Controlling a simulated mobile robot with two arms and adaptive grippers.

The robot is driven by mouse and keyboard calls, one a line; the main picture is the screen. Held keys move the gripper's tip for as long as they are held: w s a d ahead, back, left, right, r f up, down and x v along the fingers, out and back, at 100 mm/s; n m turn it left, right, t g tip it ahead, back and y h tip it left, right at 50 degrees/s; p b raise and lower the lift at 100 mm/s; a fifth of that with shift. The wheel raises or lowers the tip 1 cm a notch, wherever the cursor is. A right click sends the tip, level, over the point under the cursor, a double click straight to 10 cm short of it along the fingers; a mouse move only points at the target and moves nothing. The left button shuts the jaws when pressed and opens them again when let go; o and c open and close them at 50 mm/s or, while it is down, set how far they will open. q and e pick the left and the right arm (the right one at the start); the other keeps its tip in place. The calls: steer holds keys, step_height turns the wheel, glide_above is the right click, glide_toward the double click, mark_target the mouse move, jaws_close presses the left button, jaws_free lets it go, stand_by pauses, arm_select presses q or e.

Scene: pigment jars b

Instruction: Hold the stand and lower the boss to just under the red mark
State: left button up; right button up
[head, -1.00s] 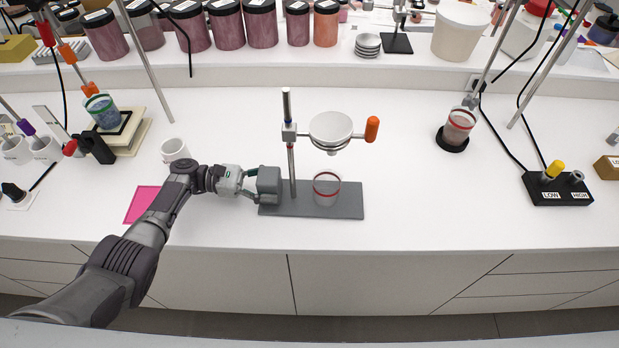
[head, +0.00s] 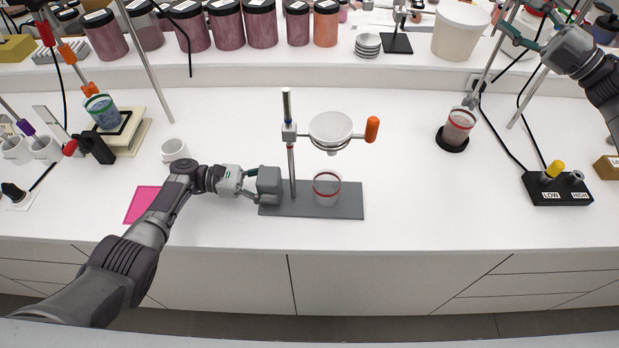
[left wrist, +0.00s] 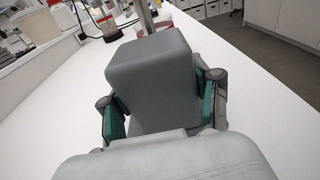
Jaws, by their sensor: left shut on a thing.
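The stand has a grey base plate (head: 345,207), an upright metal rod (head: 291,170) and a grey block on the plate's left end. The boss (head: 289,132) is high on the rod and carries a white round funnel (head: 330,128) and an orange handle (head: 372,129) to the right. My left gripper (head: 262,186) is shut on the grey block, which fills the left wrist view (left wrist: 150,75) between the green pads. A red-banded beaker (head: 327,190) stands on the plate under the funnel. My right gripper (head: 520,30) is open and empty, far right of the stand.
A white cup (head: 173,150) and a pink sheet (head: 141,204) lie left, near my left arm. Another red-banded beaker (head: 458,126) and a black box with LOW and HIGH labels (head: 557,189) stand right. The counter between the stand and that box is clear.

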steer(key=s+a+n+g, duration=0.3)
steer(key=a+n+g, duration=0.2)
steer(key=a, duration=0.3)
steer(key=s+a+n+g, duration=0.2)
steer(key=a+n+g, duration=0.2)
steer(key=a+n, duration=0.25)
steer(key=n+g+h, duration=0.2)
steer(key=n+h, duration=0.9)
steer(key=h, duration=0.2)
glide_toward(374, 119)
steer(key=f, duration=0.2)
steer(key=shift+y, duration=0.3)
steer(key=x, duration=1)
steer(key=shift+w+a+f, duration=0.1)
steer(key=shift+a+f, duration=0.15)
steer(key=shift+f, duration=0.1)
jaws_close()
